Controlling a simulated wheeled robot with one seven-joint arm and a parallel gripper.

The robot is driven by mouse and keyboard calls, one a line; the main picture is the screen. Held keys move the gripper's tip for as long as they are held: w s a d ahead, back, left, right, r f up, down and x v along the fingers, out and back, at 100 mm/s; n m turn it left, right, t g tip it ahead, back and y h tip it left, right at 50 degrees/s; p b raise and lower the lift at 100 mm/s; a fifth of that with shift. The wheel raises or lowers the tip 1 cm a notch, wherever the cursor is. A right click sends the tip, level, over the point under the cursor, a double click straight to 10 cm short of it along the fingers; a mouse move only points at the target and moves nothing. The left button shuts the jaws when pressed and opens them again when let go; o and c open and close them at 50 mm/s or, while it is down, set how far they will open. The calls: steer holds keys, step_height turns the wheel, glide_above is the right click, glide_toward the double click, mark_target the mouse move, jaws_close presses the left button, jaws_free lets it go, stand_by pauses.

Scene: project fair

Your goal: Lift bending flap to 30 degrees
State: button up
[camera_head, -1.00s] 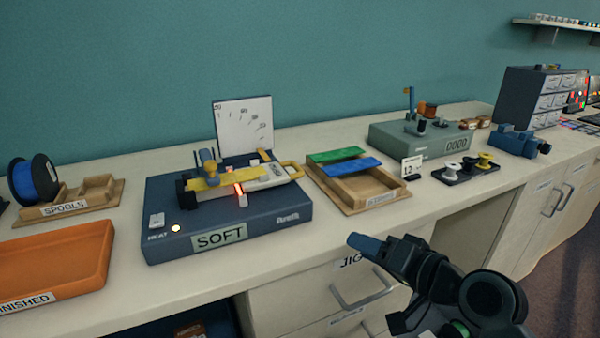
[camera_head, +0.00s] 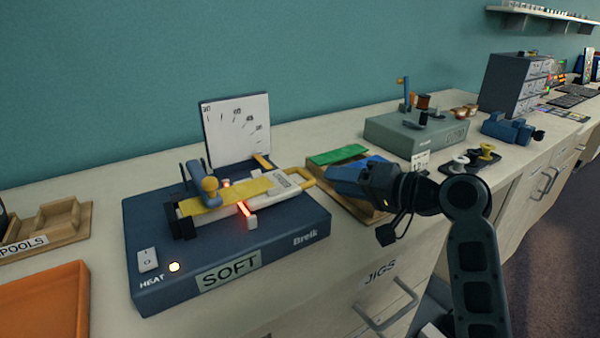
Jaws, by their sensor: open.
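The dark blue bending machine (camera_head: 285,237) stands on the counter, its label reading SOFT and its HEAT light lit. Its pale bending flap (camera_head: 284,184) appears to lie flat, with a yellow loop handle (camera_head: 310,172) at its right end. A yellow strip (camera_head: 240,188) lies across the bed beside a glowing red bar (camera_head: 244,209). A white angle board (camera_head: 237,130) stands behind. A yellow pointer (camera_head: 263,160) sits low beside it. My gripper (camera_head: 335,183) is open, to the right of the handle, seemingly apart from it; the gap between its fingers is hard to see.
A wooden tray (camera_head: 352,206) with a green sheet (camera_head: 337,155) is behind my gripper, partly hidden. A grey-green machine (camera_head: 385,134) and a blue clamp-like tool (camera_head: 508,130) stand farther right. An orange tray (camera_head: 45,300) is at the lower left.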

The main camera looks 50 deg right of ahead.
mark_target(312, 177)
steer(key=x, duration=0.7)
steer(key=shift+w+a, duration=0.1)
steer(key=shift+w, duration=0.1)
steer(key=shift+c, duration=0.2)
steer(key=shift+f, duration=0.1)
jaws_close()
